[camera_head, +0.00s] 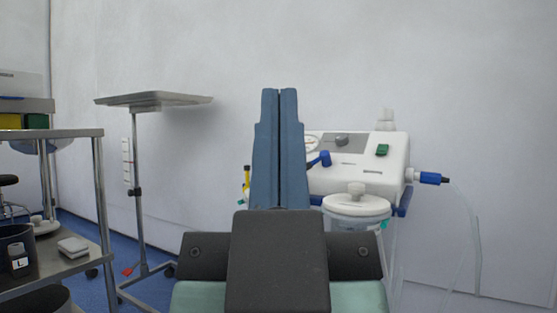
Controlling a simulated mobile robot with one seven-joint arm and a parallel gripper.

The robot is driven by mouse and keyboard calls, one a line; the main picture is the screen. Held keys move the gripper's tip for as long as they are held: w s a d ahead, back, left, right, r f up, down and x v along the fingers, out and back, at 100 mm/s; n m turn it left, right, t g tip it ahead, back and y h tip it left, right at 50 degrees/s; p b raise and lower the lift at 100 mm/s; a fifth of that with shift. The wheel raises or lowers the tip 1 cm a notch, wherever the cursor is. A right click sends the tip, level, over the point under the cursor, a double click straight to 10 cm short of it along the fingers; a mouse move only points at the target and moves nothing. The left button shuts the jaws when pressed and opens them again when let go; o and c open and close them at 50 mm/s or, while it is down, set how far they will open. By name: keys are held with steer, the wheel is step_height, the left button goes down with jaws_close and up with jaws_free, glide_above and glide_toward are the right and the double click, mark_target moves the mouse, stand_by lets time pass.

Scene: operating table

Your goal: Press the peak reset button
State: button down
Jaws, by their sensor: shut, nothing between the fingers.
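My gripper (279,95) stands in the middle of the view, its two blue fingers upright and pressed together, with nothing between them. A white medical device (362,164) stands behind it, to the right. Its front carries a round gauge (312,144), a dark grey knob (342,140), a green switch or button (382,150) and a blue lever-like part (320,160). I cannot tell which of these, if any, is the peak reset button; no label is readable. My fingers hide the device's left part. I see no contact between gripper and device.
A lidded jar (357,206) hangs below the device, and clear tubing (475,230) drops from a blue connector (430,178) at its right. A metal tray stand (155,100) and a steel cart (95,190) are at left. Open wall lies above the device.

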step_height(320, 180, up, 31)
steer(key=p, duration=3)
